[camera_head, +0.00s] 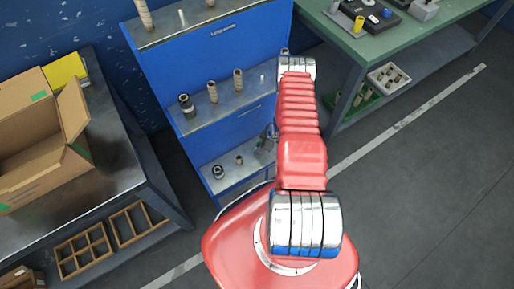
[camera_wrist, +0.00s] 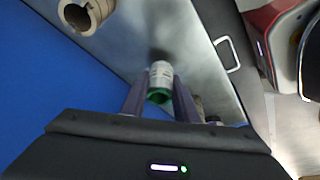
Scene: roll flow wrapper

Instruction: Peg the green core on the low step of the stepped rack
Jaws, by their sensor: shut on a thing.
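The blue stepped rack (camera_head: 225,85) has three grey-topped steps. Its low step (camera_head: 228,180) is at the bottom, partly behind my red arm. My gripper (camera_wrist: 160,92) is shut on the green core (camera_wrist: 161,72), a pale tube with printing and a green end. In the wrist view it is held between the two fingers, over a grey metal surface with a dark shadow close by. I cannot tell whether the core touches this surface. In the head view my arm hides most of my gripper (camera_head: 267,140), and the green core is not clear.
A brown core (camera_wrist: 88,14) stands near the fingers' upper left. On the low step are a dark ringed roll (camera_head: 218,171) and a small brown core (camera_head: 239,160). Cores stand on the upper steps. A bench with a cardboard box (camera_head: 40,140) is left, a green table (camera_head: 410,40) right.

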